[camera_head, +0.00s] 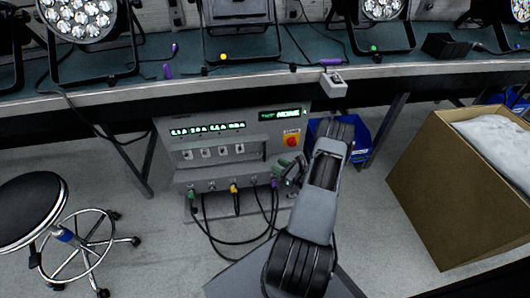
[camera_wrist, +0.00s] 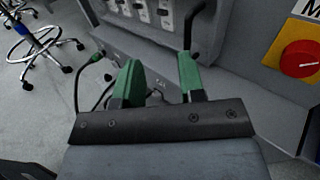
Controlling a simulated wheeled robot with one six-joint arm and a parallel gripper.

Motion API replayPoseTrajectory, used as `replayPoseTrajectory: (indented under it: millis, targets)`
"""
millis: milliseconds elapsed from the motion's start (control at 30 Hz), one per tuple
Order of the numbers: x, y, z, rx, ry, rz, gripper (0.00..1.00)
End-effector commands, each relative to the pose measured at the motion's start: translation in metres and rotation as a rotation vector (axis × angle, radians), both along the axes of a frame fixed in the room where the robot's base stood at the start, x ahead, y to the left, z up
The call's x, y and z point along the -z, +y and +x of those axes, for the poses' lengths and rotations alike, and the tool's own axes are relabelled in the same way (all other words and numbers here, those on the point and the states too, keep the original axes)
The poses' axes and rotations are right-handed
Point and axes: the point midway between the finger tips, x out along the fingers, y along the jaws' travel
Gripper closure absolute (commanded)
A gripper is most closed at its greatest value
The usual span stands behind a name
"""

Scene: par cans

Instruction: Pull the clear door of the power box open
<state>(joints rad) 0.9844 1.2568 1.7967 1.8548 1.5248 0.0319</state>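The power box (camera_head: 170,150) is a grey cabinet under the bench, with lit green readouts, a row of breaker switches and a red knob on yellow. The switches also show in the wrist view (camera_wrist: 140,10). The clear door over them is hard to make out; it looks shut. A dark bent bar (camera_wrist: 190,32), perhaps its handle, stands out just beyond my right fingertip; I cannot tell whether they touch. My gripper (camera_wrist: 159,72) has green fingers, apart with nothing clearly between them. In the head view my gripper (camera_head: 285,168) is at the box's lower right, partly hidden by my arm.
Cables (camera_head: 236,203) hang from plugs along the box's lower front. A stool (camera_head: 32,208) stands left, a large cardboard box (camera_head: 450,190) right. A blue bin (camera_head: 361,140) is behind my arm. The bench edge (camera_head: 130,92) overhangs the box.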

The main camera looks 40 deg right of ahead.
Motion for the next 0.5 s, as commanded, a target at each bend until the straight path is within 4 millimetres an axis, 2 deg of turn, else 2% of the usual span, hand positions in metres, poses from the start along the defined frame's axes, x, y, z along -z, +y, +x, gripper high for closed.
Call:
replayPoseTrajectory:
  millis: [100,233,367,500]
  targets:
    - [0.018,-0.016,-0.012,0.102,-0.004,0.044,0.64]
    - [0.028,-0.023,-0.013,0.153,-0.007,0.062,0.64]
    - [0.031,-0.022,0.003,0.160,-0.009,0.063,0.64]
    - [0.031,-0.018,0.030,0.158,-0.010,0.061,0.64]
